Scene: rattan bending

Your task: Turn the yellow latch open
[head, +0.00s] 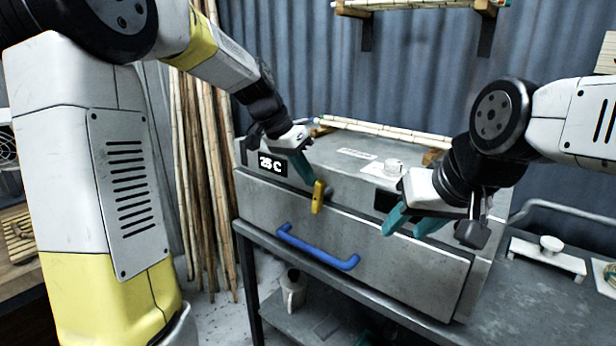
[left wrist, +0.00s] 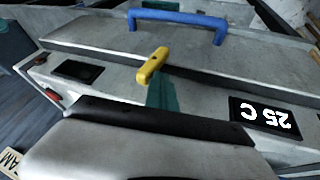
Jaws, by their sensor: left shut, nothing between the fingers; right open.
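The yellow latch (head: 318,197) is on the upper front of the grey metal steam box (head: 370,235), right of the display reading 25 C. In the head view it hangs roughly upright; it also shows in the left wrist view (left wrist: 152,66). My left gripper (head: 309,181) is shut and empty, its teal fingertips close beside the latch's upper end. I cannot tell whether they touch it. In the left wrist view the teal fingers (left wrist: 162,93) end just by the latch. My right gripper (head: 408,222) is open and empty, in front of the box's right part.
A blue handle (head: 316,248) is on the box front below the latch. The display (head: 272,166) is left of it.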

